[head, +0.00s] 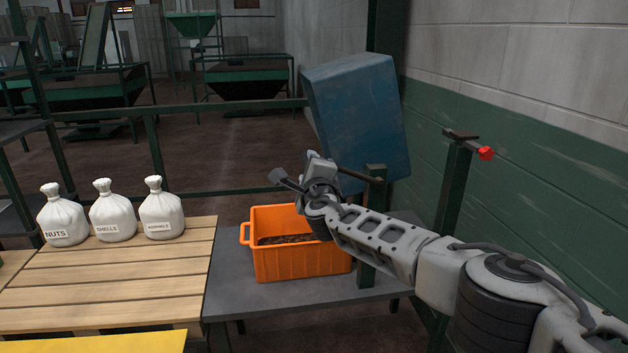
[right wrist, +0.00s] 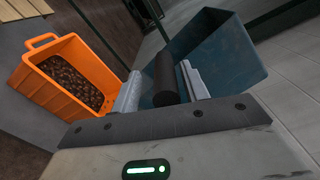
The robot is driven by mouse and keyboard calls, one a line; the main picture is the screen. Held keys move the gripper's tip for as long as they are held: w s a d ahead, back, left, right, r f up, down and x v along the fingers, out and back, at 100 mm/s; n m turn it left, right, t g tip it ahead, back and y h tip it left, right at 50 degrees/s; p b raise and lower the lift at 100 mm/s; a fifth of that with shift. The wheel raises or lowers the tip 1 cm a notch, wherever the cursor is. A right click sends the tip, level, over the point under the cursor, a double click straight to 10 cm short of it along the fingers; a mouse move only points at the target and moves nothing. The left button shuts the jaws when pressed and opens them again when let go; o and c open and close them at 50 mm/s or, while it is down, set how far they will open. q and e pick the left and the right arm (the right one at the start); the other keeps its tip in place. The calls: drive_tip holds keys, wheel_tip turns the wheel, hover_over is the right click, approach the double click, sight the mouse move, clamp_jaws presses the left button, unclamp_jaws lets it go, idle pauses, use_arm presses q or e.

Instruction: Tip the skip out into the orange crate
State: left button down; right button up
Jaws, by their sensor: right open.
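The blue skip (head: 358,110) is tilted up behind the orange crate, its large flat side facing me. In the right wrist view, its inside (right wrist: 220,50) shows no contents. The orange crate (head: 300,262) stands on a grey table and holds brown, nut-like pieces; they also show in the crate in the right wrist view (right wrist: 100,98). My right gripper (right wrist: 160,90) is open, with a dark round bar (right wrist: 167,72) between its fingers; I cannot tell if they touch it. In the head view my right gripper (head: 303,178) is above the crate, beside the skip. My left gripper is out of view.
Three tied white sacks (head: 112,216) stand on a slatted wooden table (head: 120,275) at left. A green post (head: 452,190) with a red-tipped bar (head: 486,153) stands at right by the wall. A green rail (head: 230,108) crosses behind the crate.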

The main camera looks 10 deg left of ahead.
drive_tip(key=shift+s+d+r+p, duration=0.1)
drive_tip(key=shift+s+d+p, duration=0.05)
drive_tip(key=shift+s+p, duration=0.4)
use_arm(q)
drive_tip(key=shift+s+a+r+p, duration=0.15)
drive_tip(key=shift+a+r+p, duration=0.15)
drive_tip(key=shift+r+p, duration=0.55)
use_arm(e)
drive_tip(key=v, duration=1.4)
drive_tip(key=shift+s+d+f, duration=0.2)
drive_tip(key=shift+s+d, duration=0.05)
drive_tip(key=shift+s, duration=0.05)
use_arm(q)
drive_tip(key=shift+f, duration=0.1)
